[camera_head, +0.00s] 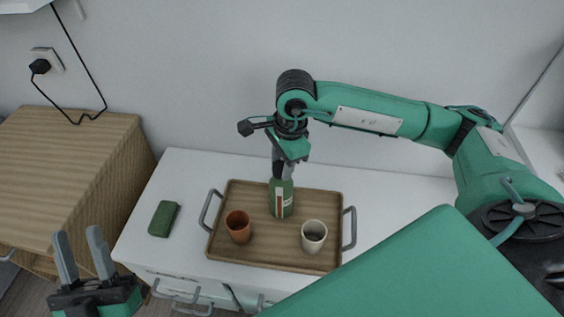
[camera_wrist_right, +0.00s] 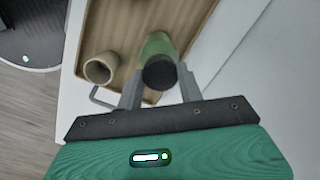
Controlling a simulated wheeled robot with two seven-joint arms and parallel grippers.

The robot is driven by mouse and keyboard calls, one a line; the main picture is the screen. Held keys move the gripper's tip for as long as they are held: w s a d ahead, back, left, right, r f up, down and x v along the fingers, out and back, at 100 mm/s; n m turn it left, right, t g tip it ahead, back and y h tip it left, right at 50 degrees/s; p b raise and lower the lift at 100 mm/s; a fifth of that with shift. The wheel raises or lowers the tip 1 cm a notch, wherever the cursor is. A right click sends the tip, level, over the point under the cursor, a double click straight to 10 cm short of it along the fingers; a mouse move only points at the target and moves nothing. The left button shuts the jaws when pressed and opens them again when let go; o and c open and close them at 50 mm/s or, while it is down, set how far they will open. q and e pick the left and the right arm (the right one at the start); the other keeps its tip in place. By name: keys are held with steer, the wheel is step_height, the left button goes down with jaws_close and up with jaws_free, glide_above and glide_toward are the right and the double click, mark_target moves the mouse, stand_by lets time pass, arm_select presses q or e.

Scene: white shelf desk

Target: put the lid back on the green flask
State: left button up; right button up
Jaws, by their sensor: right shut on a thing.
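The green flask (camera_head: 281,205) stands upright at the back middle of the wooden tray and has a pale and brown label. My right gripper (camera_head: 282,174) points down over its top. In the right wrist view, the right gripper (camera_wrist_right: 160,88) is shut on the dark round lid (camera_wrist_right: 160,76), with the flask's green side (camera_wrist_right: 157,44) just beyond it. The lid lines up with the flask's top; whether it is seated cannot be told, as the fingers hide the join. My left gripper (camera_head: 81,240) is open and empty at the lower left, away from the tray.
The wooden tray (camera_head: 270,259) with grey handles holds an orange-brown cup (camera_head: 238,227) at front left and a beige cup (camera_head: 314,236) at front right. A dark green case (camera_head: 163,218) lies on the white desk (camera_head: 190,185) left of the tray. A wooden cabinet (camera_head: 62,170) stands further left.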

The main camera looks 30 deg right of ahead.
steer(key=shift+f+b, duration=0.15)
steer(key=shift+b, duration=0.45)
stand_by(1.1)
steer(key=o, duration=1.5)
steer(key=shift+r+p, duration=1.85)
steer(key=shift+r, duration=1.7)
jaws_close()
